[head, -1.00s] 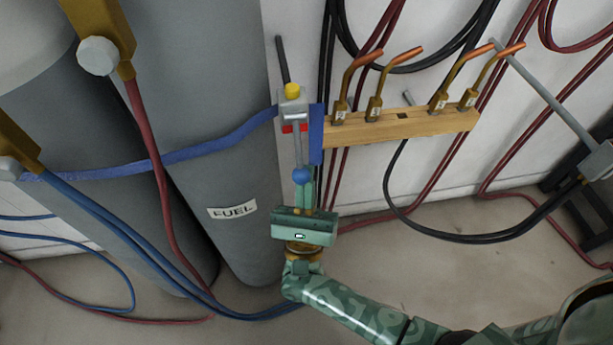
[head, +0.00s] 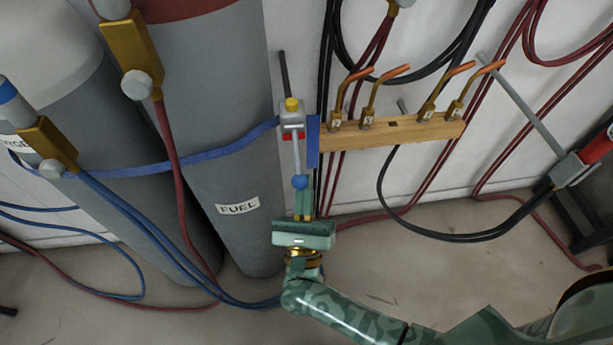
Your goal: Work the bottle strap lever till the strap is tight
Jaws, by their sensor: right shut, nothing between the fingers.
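The blue strap (head: 215,153) runs across the grey bottle labelled FUEL (head: 237,240) and the bottle at its left. It ends at the ratchet body (head: 292,118), which has a yellow button on top and a red part below. The lever (head: 296,152) hangs down from the body and ends in a blue ball knob (head: 299,182). My right gripper (head: 304,188) is shut and empty, its fingers pointing up right at the knob. Whether they touch it I cannot tell. I cannot tell how tight the strap is. My left gripper is not in view.
A wooden rack (head: 392,131) with several torches is on the wall just right of the ratchet. Black and red hoses hang behind it. Brass valves (head: 135,50) and hoses hang before the bottles. The floor (head: 390,270) below the rack is mostly clear.

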